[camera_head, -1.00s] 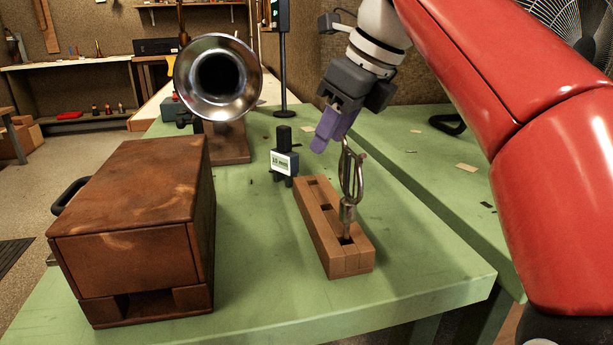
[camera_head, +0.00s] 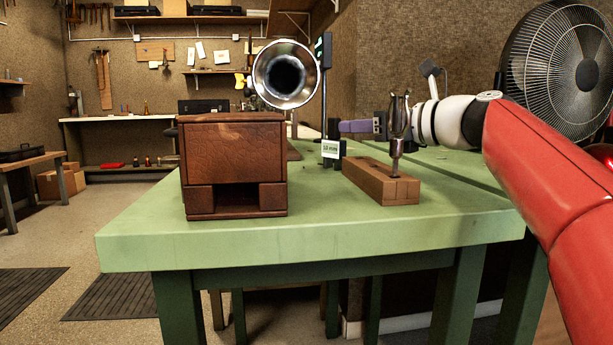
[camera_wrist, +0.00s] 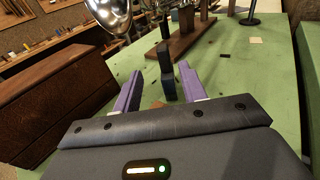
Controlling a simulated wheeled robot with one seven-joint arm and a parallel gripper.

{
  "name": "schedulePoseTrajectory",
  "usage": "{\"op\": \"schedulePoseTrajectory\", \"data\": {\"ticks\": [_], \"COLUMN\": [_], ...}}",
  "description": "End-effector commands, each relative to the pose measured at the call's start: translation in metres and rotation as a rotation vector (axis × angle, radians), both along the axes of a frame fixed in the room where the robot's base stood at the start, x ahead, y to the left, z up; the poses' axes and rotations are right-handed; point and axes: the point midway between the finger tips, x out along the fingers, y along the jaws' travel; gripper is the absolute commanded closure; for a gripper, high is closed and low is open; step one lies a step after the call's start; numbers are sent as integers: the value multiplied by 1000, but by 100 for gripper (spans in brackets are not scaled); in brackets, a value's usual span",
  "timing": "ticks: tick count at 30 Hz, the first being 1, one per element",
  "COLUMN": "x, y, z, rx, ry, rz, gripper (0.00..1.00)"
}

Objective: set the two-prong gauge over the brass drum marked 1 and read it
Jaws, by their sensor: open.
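The gauge (camera_head: 333,149) is a dark tool with a black upright handle and a white label in mm, its figures hard to read. It stands upright on the green bench behind the wooden box. My gripper (camera_head: 344,126) is level, with its purple fingers pointing left at the height of the handle. In the wrist view, the open fingers (camera_wrist: 160,68) have the dark gauge (camera_wrist: 167,78) between their tips in the picture. I cannot tell whether they touch it. The prongs are not clear now. I cannot make out a brass drum marked 1.
A brown wooden box (camera_head: 233,150) stands at the bench's front left. A horn bell (camera_head: 285,74) faces me behind the box. The green bench (camera_head: 330,225) has bare room in front.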

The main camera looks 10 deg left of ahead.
Motion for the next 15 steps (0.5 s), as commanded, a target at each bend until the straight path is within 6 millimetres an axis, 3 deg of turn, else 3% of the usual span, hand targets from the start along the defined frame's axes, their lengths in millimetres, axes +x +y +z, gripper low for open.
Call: {"op": "schedulePoseTrajectory", "data": {"ticks": [1, 5, 15], "x": [5, 12, 34], "y": [-11, -20, 11], "z": [-5, 0, 0], "rx": [32, 75, 80], "ry": [-14, -35, -35], "rz": [-29, -59, -56], "gripper": [58, 58, 58]}}
